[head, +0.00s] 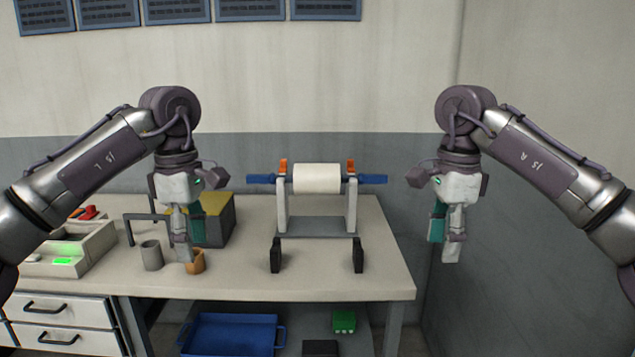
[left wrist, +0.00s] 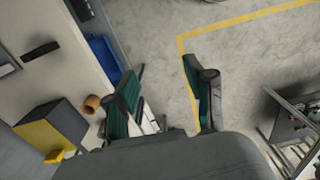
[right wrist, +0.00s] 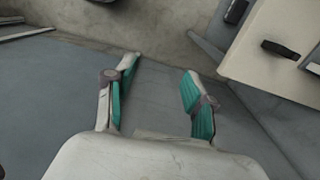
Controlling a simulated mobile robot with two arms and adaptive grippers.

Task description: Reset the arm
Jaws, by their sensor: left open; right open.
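Both my arms are raised in the head view, one on each side, with the grippers pointing down. My left gripper (head: 183,250) hangs over the left part of the workbench, in front of the orange cup. In the left wrist view its green-padded fingers (left wrist: 160,95) are apart with nothing between them. My right gripper (head: 447,250) hangs to the right of the bench, in front of the wall. In the right wrist view its fingers (right wrist: 157,80) are apart and empty.
The workbench (head: 330,280) carries a white roll (head: 317,178) on a stand with blue ends, a grey cup (head: 151,255), an orange cup (head: 195,262) and a yellow-topped box (head: 217,210). A blue bin (head: 230,335) and green block (head: 344,321) sit below.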

